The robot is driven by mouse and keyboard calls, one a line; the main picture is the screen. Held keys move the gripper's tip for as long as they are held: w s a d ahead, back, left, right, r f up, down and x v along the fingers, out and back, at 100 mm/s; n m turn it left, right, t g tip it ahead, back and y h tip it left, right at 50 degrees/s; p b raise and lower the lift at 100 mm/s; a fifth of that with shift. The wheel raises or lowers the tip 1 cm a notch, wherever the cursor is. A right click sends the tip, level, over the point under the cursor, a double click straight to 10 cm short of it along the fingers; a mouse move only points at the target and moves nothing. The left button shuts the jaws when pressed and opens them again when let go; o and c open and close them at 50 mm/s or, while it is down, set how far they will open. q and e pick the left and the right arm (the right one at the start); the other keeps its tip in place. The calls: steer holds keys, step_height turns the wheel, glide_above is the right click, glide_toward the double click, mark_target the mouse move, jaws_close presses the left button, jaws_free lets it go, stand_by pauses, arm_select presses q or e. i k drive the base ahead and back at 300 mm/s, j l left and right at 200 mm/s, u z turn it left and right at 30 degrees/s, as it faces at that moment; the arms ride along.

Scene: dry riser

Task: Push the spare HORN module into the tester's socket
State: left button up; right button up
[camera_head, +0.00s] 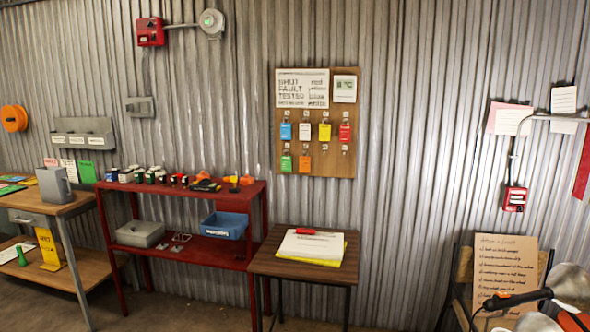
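I cannot make out a module marked HORN or the tester's socket. Several small black, white, green and red items (152,175) stand in a row on top of the red shelf (262,187); they are too small to identify. A pegboard (344,165) on the wall carries a sheet (302,88) whose heading seems to read "fault tester", with coloured tags hanging below it. Neither of my grippers shows in the view.
A small wooden table (280,266) holds papers (312,246) and a red item. A blue bin (224,226) and grey box (140,234) sit on the red lower shelf. A silver lamp-like object (570,285) and handwritten board (505,262) stand at right.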

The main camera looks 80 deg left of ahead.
mark_target(205, 184)
steer(key=u, duration=3.75)
